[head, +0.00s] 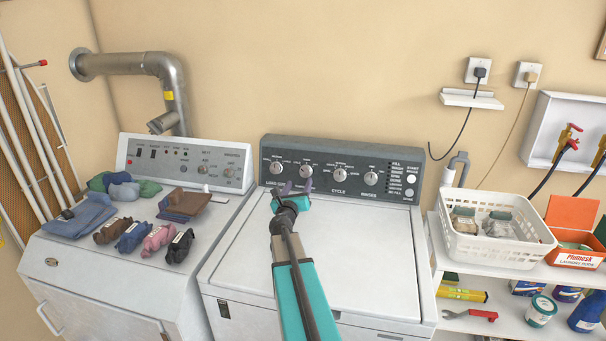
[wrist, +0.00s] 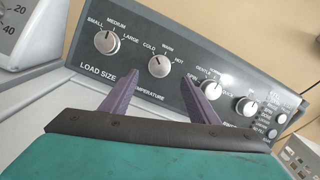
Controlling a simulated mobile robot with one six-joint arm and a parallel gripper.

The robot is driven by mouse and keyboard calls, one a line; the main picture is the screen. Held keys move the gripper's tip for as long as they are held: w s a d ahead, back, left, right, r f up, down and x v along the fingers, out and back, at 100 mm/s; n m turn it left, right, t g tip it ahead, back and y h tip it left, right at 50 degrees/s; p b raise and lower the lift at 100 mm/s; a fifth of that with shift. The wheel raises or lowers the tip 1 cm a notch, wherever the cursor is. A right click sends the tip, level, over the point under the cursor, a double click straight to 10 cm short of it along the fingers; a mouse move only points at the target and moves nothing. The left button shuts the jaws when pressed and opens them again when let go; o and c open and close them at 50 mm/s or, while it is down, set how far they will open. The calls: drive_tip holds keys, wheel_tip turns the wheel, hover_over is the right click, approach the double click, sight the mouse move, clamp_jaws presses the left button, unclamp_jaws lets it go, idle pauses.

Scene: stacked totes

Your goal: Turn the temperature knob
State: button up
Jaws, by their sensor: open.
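The temperature knob (wrist: 159,66) is a round silver dial on the washer's dark control panel, with COLD, WARM and HOT printed around it. It also shows in the head view (head: 306,171), just above my gripper (head: 296,187). My gripper's two purple fingers are apart, and it also shows in the wrist view (wrist: 160,80). There the knob appears in the gap between the fingertips, slightly beyond them. Nothing is held. I cannot tell whether a finger touches the knob. The lower part of its TEMPERATURE label is partly covered by the left finger.
The load size knob (wrist: 107,42) sits left of it and the cycle knob (wrist: 207,90) right, behind the right finger. The white washer lid (head: 360,255) is clear. Folded clothes (head: 82,216) lie on the dryer at left. A white basket (head: 492,240) stands on the right shelf.

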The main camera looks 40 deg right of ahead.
sight(304, 172)
drive_tip(key=shift+p+x, duration=1.25)
drive_tip(key=shift+x, duration=3.25)
drive_tip(key=shift+r, duration=0.1)
drive_tip(key=c, duration=1)
